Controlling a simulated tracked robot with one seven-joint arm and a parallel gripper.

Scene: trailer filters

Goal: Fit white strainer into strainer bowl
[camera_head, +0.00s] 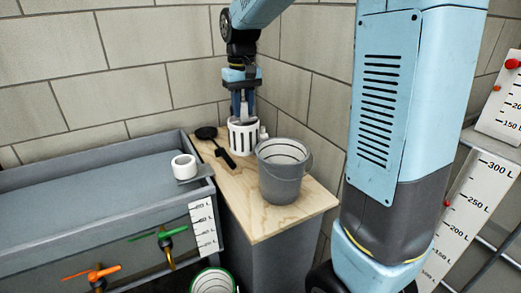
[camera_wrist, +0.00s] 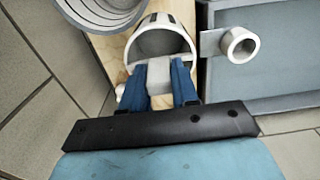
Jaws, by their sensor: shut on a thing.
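The white strainer (camera_head: 243,139) is a slotted white cylinder at the back of the wooden top, upright; whether it touches the top is unclear. My gripper (camera_head: 243,112) points down into it from above. In the wrist view, my gripper's blue fingers (camera_wrist: 162,76) are shut on a pale block inside the strainer's rim (camera_wrist: 163,24). A short white ring-shaped cup (camera_head: 184,167) sits on a bracket at the tank's edge, and also shows in the wrist view (camera_wrist: 238,45).
A grey bucket (camera_head: 283,184) stands in front of the strainer on the wooden top (camera_head: 258,222). A black tool (camera_head: 222,146) lies left of the strainer. A small white object (camera_head: 263,132) is beside it. The grey tank (camera_head: 90,205) is left; walls stand close behind.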

